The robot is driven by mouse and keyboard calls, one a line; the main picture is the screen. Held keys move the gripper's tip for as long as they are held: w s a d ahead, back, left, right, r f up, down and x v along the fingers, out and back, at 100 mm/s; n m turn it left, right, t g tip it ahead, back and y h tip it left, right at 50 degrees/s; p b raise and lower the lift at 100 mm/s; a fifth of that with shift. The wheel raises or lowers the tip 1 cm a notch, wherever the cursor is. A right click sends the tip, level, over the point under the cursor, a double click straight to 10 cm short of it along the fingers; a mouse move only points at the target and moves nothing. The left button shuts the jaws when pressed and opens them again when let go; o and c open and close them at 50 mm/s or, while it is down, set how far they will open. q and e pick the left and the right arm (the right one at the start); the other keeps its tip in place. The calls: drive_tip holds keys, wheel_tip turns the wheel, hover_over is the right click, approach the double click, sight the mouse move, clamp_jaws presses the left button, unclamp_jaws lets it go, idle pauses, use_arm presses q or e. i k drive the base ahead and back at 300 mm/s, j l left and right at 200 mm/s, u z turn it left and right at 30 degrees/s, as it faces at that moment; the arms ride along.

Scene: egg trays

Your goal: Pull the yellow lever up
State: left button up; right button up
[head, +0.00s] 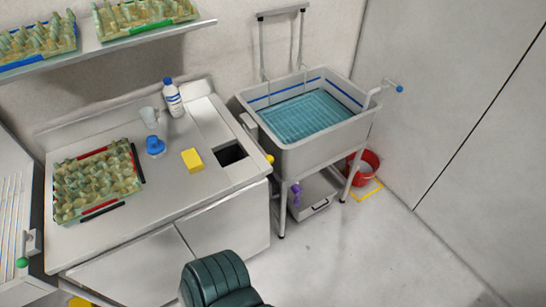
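A small yellow knob (270,158) shows at the right end of the counter, beside the front left corner of the sink. It may be the end of the yellow lever; its shaft is hidden or too small to make out, so I cannot tell its position.
A sink (350,130) of blue water has a blue-tipped handle (398,89). A red bucket (371,160) stands right. The floor (350,260) in front is clear.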

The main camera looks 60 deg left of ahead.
sight(268, 158)
drive_tip(key=u, duration=1.95)
